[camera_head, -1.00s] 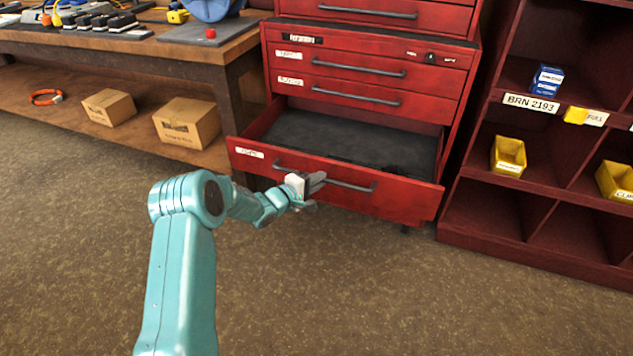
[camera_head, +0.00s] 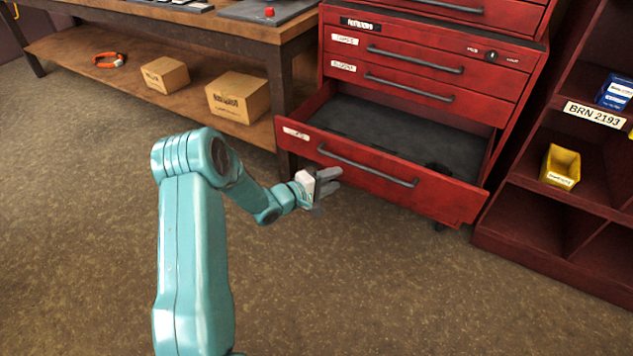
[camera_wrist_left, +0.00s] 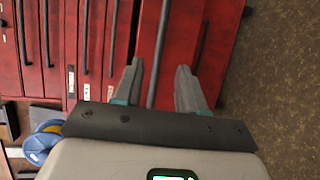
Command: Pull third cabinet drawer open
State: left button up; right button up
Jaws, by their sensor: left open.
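The red cabinet (camera_head: 420,72) has its lowest visible drawer (camera_head: 455,200) pulled out, with its dark-lined inside showing. The two drawers above it are shut. The open drawer's grey bar handle (camera_head: 368,166) runs across its front. My left gripper (camera_head: 328,181) is open and empty, in front of the drawer near the handle's left end, just below it. In the left wrist view, my open fingers (camera_wrist_left: 157,88) point at the red drawer front (camera_wrist_left: 222,25), and the handle bar (camera_wrist_left: 159,60) shows between them, apart from both. My right gripper is not in view.
Red shelving (camera_head: 540,215) with a yellow bin (camera_head: 561,167) stands at the right. The brown floor in front is clear.

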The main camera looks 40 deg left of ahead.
pick_arm(q)
jog(key=v, duration=0.6)
jog(key=shift+p, duration=0.35)
